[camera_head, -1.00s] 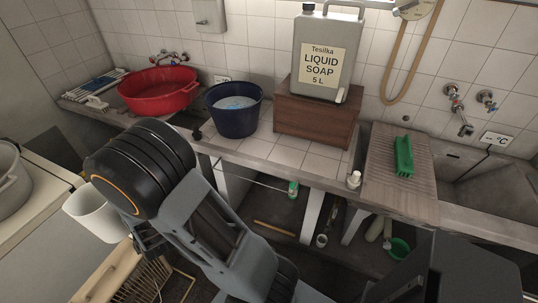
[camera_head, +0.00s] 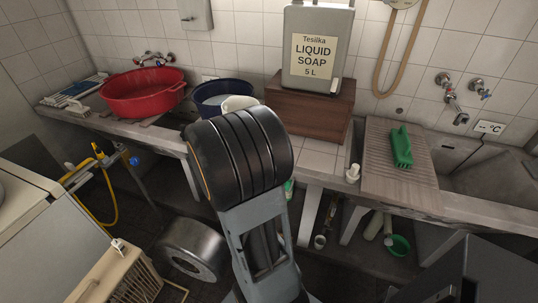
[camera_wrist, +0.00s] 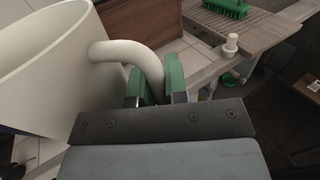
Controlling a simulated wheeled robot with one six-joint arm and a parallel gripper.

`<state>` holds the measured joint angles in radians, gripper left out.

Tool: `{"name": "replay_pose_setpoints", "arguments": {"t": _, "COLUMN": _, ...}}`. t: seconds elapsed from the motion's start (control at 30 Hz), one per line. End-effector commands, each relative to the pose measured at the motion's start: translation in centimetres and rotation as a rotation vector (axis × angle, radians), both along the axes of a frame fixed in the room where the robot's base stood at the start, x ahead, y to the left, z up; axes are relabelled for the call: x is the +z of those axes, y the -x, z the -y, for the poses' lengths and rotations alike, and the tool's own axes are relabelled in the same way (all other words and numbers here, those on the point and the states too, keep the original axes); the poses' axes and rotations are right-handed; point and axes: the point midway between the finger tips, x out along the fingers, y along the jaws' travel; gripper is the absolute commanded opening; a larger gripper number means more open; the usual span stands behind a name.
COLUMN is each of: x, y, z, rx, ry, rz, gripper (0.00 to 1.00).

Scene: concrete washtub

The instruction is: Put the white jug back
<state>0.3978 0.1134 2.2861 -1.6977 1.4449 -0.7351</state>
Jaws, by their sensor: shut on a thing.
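The white jug (camera_wrist: 40,75) fills the left of the wrist view, with its curved handle (camera_wrist: 128,52) reaching between the green-padded fingers. My gripper (camera_wrist: 160,84) is shut on that handle and holds the jug up. In the head view only the top of the white jug (camera_head: 239,103) shows above my black wrist, in front of the blue bucket. The rest of the jug and my fingers are hidden there by my arm.
The counter (camera_head: 320,160) holds a red basin (camera_head: 143,97), a blue bucket (camera_head: 208,103), a wooden box (camera_head: 312,112) bearing a soap canister (camera_head: 318,45), and a green brush (camera_head: 401,147). A small white bottle (camera_head: 353,172) stands at the front edge. A metal drum (camera_head: 193,250) is below.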

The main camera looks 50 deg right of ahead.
Motion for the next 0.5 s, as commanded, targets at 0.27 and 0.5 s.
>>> {"name": "replay_pose_setpoints", "arguments": {"t": 0.27, "x": -2.2, "y": 0.7, "z": 5.1, "rx": -0.064, "ry": -0.002, "rz": -0.003, "gripper": 0.00}}
{"name": "replay_pose_setpoints", "arguments": {"t": 0.5, "x": -5.6, "y": -0.2, "z": 10.5, "rx": -0.058, "ry": -0.002, "rz": -0.003, "gripper": 0.00}}
